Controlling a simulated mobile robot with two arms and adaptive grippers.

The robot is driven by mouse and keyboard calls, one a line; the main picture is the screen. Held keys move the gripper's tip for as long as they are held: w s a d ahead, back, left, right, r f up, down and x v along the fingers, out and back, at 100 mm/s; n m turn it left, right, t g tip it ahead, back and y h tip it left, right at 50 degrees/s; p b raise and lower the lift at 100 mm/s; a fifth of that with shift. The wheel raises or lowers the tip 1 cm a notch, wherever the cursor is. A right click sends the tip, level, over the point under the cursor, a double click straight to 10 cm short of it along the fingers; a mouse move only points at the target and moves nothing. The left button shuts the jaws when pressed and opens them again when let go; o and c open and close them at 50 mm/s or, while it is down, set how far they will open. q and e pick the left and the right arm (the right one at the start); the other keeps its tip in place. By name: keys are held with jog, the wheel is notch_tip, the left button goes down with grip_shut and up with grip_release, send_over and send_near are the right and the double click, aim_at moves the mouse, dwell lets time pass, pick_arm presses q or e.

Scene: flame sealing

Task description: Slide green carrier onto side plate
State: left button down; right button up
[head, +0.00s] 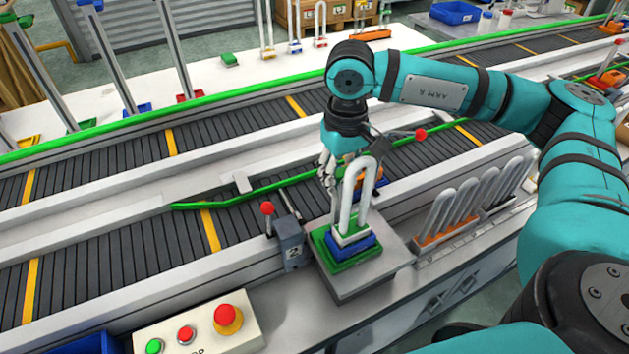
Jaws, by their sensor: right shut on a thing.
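A green carrier (322,243) lies flat at the bottom of a stack on the grey side plate (375,277). A blue block (368,246) sits on it, and a white U-shaped tube (361,192) stands upright from a white block on top. My right gripper (330,184) points down at the left leg of the tube and is shut on it; the exact contact is partly hidden. My left gripper is not in view.
A grey post (291,246) with a red-knobbed lever stands just left of the plate. A rack of white tubes (462,215) is at right. A conveyor (130,247) with a green rail runs behind. A button box (197,331) is at front left.

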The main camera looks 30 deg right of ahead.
jog(key=shift+s+b, duration=0.35)
jog(key=shift+s, duration=1.15)
jog(key=o, duration=1.3)
jog(key=shift+c, duration=0.2)
jog(key=shift+a, duration=0.1)
jog(key=shift+r, duration=0.15)
notch_tip(320, 180, up, 12)
jog(key=p, duration=0.7)
